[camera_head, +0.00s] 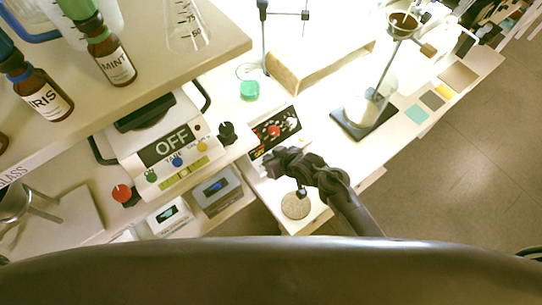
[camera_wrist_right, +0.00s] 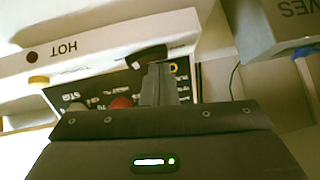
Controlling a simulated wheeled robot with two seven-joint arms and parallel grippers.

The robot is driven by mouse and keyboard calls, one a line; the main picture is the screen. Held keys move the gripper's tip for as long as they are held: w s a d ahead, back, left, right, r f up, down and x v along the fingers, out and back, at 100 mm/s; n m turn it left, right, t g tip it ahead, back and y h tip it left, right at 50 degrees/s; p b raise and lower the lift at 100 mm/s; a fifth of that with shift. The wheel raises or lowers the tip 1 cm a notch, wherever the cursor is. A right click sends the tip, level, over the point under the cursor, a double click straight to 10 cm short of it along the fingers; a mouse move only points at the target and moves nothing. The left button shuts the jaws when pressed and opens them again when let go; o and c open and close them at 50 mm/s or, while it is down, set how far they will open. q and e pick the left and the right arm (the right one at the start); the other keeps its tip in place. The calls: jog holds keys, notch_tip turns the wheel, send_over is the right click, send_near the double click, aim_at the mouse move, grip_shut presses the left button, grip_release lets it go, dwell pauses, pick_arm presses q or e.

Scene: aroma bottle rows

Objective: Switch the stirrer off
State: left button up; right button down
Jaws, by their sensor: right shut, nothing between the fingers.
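The stirrer is a white box with a black front panel (camera_head: 279,131) and a red knob (camera_head: 273,131), at the middle of the head view. Small orange lettering shows at the panel's lower left end. In the right wrist view the panel, its red knob (camera_wrist_right: 121,102) and the white top marked HOT (camera_wrist_right: 65,50) show upside down. My right gripper (camera_head: 272,164) is shut and empty, at the panel's lower left end. Its fingertips (camera_wrist_right: 158,72) cover part of the panel beside a yellow ring (camera_wrist_right: 173,68). I cannot tell whether they touch it. My left gripper is out of view.
A balance reading OFF (camera_head: 170,147) stands left of the stirrer. A shelf (camera_head: 215,42) with brown bottles overhangs the upper left. A beaker of green liquid (camera_head: 249,90) and a dark stand base (camera_head: 364,118) are behind. A round disc (camera_head: 295,205) lies near the bench edge, below my right gripper.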

jog(key=shift+d+f, duration=0.15)
jog(key=shift+w+d, duration=0.3)
jog(key=shift+d, duration=0.15)
jog(key=shift+w+d, duration=0.15)
jog(key=shift+r+p, duration=0.55)
jog(key=shift+p, duration=0.1)
jog(key=r+p, duration=0.4)
jog(key=shift+w+d, duration=0.2)
jog(key=shift+w, duration=0.1)
jog(key=b+v, duration=0.2)
jog(key=v, duration=0.7)
jog(key=shift+s+d, duration=0.25)
jog(key=shift+s, duration=0.15)
